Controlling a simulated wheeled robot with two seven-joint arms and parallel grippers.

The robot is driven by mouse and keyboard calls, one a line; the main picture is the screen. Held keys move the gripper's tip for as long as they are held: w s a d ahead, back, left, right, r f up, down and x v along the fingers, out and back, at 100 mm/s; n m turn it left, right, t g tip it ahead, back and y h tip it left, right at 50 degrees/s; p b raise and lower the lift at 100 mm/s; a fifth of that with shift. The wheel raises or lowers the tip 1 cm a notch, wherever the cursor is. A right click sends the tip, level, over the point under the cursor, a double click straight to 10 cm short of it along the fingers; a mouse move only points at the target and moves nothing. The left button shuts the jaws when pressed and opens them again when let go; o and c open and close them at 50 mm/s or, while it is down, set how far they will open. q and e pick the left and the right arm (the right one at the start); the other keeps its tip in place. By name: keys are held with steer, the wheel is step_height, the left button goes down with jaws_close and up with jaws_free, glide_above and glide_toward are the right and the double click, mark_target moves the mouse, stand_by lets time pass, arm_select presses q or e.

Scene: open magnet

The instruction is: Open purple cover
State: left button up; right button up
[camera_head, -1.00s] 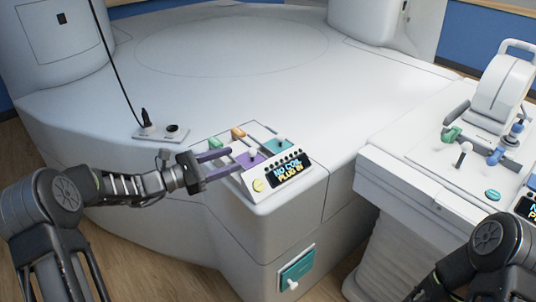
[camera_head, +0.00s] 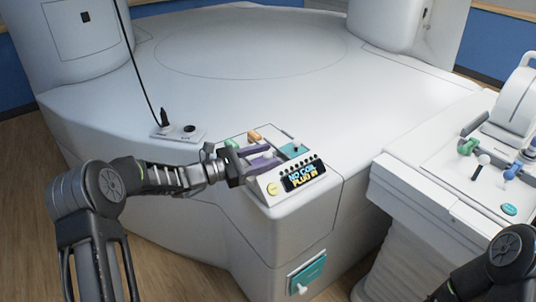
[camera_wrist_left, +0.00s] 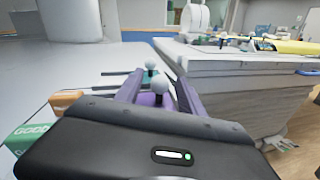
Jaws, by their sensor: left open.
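The purple cover (camera_head: 264,159) lies on the white console's slanted panel, with a white ball knob (camera_head: 268,154) standing up from it. It looks closed. My left gripper (camera_head: 272,157) reaches in from the left, low over the panel. Its two purple fingers are open and lie on either side of the cover and knob. In the left wrist view, the cover (camera_wrist_left: 146,100) and knob (camera_wrist_left: 159,88) show between the spread fingers. I cannot tell whether a finger touches them. The gripper body hides the cover's near part. My right gripper is out of view.
A teal cover (camera_head: 294,149) with its own knob sits beyond the purple one. Green and orange blocks (camera_head: 254,136) line the panel's back left. A display (camera_head: 304,178) and yellow button (camera_head: 272,188) are in front. A white cart (camera_head: 430,175) stands right.

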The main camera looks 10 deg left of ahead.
arm_select(q)
steer(key=shift+w+d, duration=0.3)
steer(key=shift+d, duration=0.05)
steer(key=shift+c, duration=0.3)
jaws_close()
stand_by(1.0)
